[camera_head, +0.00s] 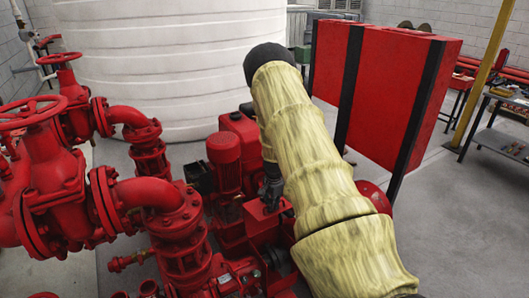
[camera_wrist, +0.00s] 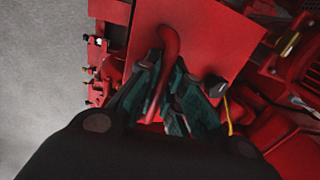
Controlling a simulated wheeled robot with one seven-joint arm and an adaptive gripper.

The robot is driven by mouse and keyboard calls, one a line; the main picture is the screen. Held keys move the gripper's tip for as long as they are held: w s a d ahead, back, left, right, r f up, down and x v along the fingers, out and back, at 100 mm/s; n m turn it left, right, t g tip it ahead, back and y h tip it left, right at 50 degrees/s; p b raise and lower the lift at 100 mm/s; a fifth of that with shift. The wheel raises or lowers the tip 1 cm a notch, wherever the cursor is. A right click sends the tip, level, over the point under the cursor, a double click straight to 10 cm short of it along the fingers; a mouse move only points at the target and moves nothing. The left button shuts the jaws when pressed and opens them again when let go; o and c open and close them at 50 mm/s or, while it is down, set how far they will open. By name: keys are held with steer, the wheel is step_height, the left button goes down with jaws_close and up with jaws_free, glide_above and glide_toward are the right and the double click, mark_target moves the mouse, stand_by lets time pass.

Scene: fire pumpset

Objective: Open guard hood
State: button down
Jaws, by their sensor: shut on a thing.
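The guard hood (camera_head: 262,230) is a red box low in the middle of the head view, among the red pump parts. In the wrist view the hood (camera_wrist: 215,45) shows as a flat red panel with a curved red handle (camera_wrist: 168,45). My gripper (camera_wrist: 163,92) has its dark green fingers closed around the handle, one on each side. In the head view my gripper (camera_head: 273,197) is a small dark shape at the hood's top, partly hidden by my sleeved arm. I cannot tell whether the hood is raised.
Red pipes and a handwheel valve (camera_head: 50,165) crowd the left. A red motor (camera_head: 225,160) stands close beside my gripper. A white tank (camera_head: 170,60) is behind, and a red cabinet (camera_head: 385,85) with black edges is at the right. Grey floor (camera_head: 460,220) is free at the right.

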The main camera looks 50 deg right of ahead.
steer(key=shift+w+d+r, duration=0.1)
steer(key=shift+w, duration=0.1)
steer(key=c, duration=1.5)
jaws_free()
steer(key=r, duration=1.2)
steer(key=shift+s, duration=0.25)
steer(key=shift+f, duration=0.1)
